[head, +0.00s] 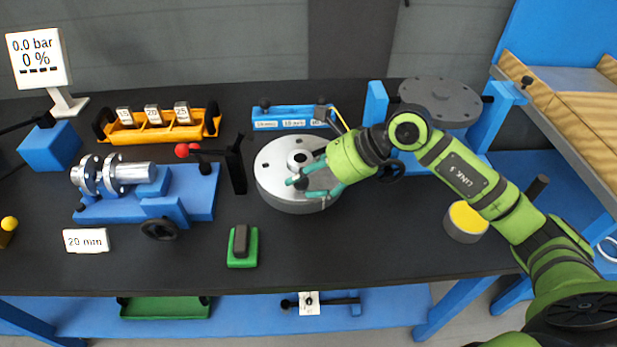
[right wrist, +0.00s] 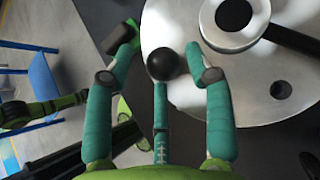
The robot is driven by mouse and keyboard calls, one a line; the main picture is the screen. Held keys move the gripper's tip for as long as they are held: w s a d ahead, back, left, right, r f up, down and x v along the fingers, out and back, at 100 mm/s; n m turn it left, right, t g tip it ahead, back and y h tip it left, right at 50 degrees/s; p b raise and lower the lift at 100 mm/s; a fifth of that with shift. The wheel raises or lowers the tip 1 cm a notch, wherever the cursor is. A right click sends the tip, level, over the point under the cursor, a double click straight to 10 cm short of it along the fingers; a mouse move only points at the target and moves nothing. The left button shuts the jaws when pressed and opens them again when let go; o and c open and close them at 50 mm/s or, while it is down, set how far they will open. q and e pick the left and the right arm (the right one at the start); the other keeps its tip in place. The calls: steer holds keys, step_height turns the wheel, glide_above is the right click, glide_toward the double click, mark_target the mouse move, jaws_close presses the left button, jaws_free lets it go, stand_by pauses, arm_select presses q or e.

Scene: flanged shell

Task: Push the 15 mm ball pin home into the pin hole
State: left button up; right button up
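The grey round flanged shell (head: 278,184) lies on the dark bench, with a raised hub and small holes in its top face. It fills the upper right of the right wrist view (right wrist: 290,112). My right gripper (head: 300,184) is over the shell's left front part. In the right wrist view, a black ball (right wrist: 163,65), seemingly the ball pin's head, sits between its teal fingers (right wrist: 166,52), with narrow gaps on both sides. The pin's shank is hidden. One small hole (right wrist: 281,90) shows in the shell; I cannot tell which is the pin hole. My left gripper is out of view.
A black upright post (head: 236,168) with a red-knobbed lever stands just left of the shell. A blue pin rack (head: 283,112) is behind it. A green pad with a dark block (head: 242,248) lies in front left. A yellow-topped cylinder (head: 466,220) stands right. The bench before the shell is clear.

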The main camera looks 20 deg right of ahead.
steer(key=shift+d+f, duration=0.1)
steer(key=v, duration=1.2)
stand_by(0.4)
